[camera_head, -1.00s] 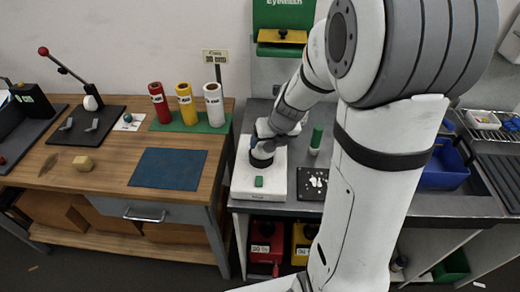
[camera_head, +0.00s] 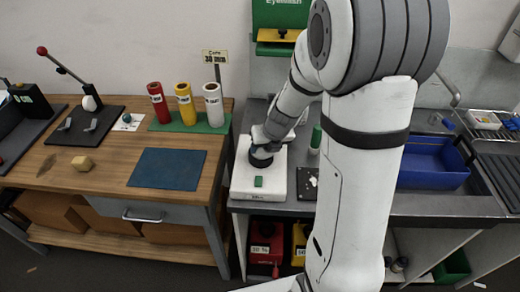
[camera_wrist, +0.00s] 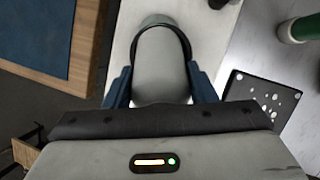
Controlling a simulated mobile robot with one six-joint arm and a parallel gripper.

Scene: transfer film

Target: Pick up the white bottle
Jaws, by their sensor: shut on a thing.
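My gripper (camera_head: 262,153) is low over the white slab at the left end of the grey bench. In the wrist view my gripper (camera_wrist: 161,85) has its two blue fingers shut on the sides of a pale rounded thing (camera_wrist: 162,62) with a dark band around it. It may be a bottle; its lower part is hidden by my gripper. A white bottle with a green cap (camera_head: 315,140) stands apart, just right of the slab. It also shows at the top right of the wrist view (camera_wrist: 297,30). A white cylinder (camera_head: 213,105) stands on the wooden table.
Red (camera_head: 158,102) and yellow (camera_head: 186,103) cylinders stand on a green mat at left. A blue bin (camera_head: 432,178) is at right.

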